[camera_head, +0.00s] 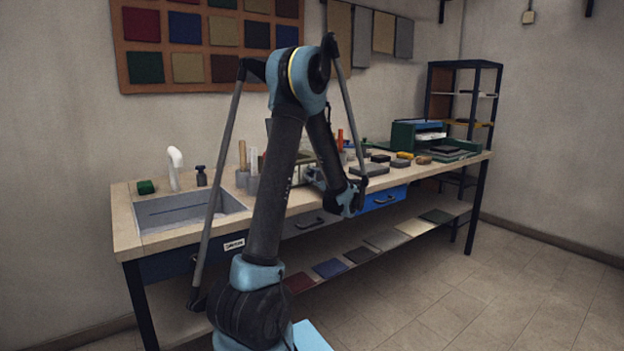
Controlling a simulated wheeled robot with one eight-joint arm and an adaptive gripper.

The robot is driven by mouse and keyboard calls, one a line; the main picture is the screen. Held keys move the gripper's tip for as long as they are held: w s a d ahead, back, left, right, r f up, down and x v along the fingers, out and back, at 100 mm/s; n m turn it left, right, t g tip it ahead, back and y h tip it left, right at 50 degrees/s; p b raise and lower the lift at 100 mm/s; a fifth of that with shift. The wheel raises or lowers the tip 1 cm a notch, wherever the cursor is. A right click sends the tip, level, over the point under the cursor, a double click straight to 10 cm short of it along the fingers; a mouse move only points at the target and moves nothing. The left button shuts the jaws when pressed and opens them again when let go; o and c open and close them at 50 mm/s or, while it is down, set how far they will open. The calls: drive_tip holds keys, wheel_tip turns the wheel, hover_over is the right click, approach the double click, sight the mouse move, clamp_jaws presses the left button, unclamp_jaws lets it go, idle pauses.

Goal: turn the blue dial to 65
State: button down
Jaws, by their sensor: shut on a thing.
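My gripper (316,179) is at the front edge of the workbench, near the middle, beyond my light-blue wrist. It is small and partly covered by my own arm. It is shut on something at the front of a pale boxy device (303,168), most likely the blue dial. The dial itself is hidden behind my gripper and arm, so its pointer and scale cannot be read.
The workbench (124,222) has a sink (190,212) at left and a blue drawer (385,199) right of my wrist. Small blocks and a green tray unit (405,138) stand at right. A low shelf holds fabric samples. The floor at right is clear.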

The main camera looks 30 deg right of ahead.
drive_tip(key=shift+f+n, duration=0.1)
drive_tip(key=shift+n, duration=0.8)
drive_tip(key=c, duration=1.3)
unclamp_jaws()
drive_tip(key=shift+c, duration=0.2)
drive_tip(key=s, duration=0.8)
drive_tip(key=s+d, duration=0.1)
drive_tip(key=s, duration=0.3)
